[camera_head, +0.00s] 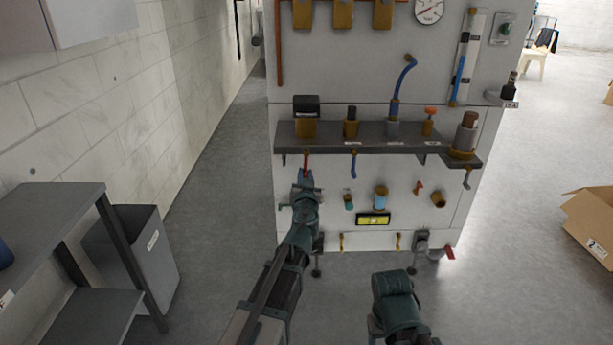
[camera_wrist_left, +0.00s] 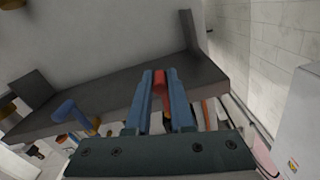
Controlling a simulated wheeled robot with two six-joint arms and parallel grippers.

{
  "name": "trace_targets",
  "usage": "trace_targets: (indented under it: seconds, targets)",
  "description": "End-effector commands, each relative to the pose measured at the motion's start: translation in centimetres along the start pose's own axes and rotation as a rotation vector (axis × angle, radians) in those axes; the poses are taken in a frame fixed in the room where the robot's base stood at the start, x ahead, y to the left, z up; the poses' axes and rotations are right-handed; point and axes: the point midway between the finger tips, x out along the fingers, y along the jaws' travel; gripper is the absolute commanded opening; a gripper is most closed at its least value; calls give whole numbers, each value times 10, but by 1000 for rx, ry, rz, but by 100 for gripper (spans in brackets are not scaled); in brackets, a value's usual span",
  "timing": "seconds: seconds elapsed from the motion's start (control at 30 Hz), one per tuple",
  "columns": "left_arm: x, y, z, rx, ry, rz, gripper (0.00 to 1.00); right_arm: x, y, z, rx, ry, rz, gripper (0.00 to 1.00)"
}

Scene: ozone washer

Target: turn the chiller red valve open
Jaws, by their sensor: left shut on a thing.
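The red valve handle (camera_head: 306,160) hangs below the left part of the grey shelf on the white chiller panel. My left gripper (camera_head: 304,180) reaches up to it from below. In the left wrist view, the red handle (camera_wrist_left: 159,80) sits between the two blue fingers of my left gripper (camera_wrist_left: 160,88), which is shut on it. The handle's upper end at the shelf is hard to make out. My right arm shows at the lower right of the head view, but its gripper cannot be seen.
The grey shelf (camera_head: 350,146) juts out just above the left gripper. A blue handle (camera_head: 353,164) hangs to the right, also in the wrist view (camera_wrist_left: 72,113). A grey bin (camera_head: 130,262) and rack stand left. A cardboard box (camera_head: 590,225) stands right. Floor between is clear.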

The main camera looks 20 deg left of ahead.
Motion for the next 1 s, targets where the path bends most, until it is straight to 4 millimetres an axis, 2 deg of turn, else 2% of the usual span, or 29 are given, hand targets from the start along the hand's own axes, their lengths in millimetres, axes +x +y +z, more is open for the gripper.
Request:
trace_targets:
  seconds: [0.47,1.0]
  targets:
    - [0,-26,-3,411,-2,0,0,-9,1,1,2,-1,1,64]
    - [0,-52,-19,923,-2,1,0,-31,4,2,6,-2,4,64]
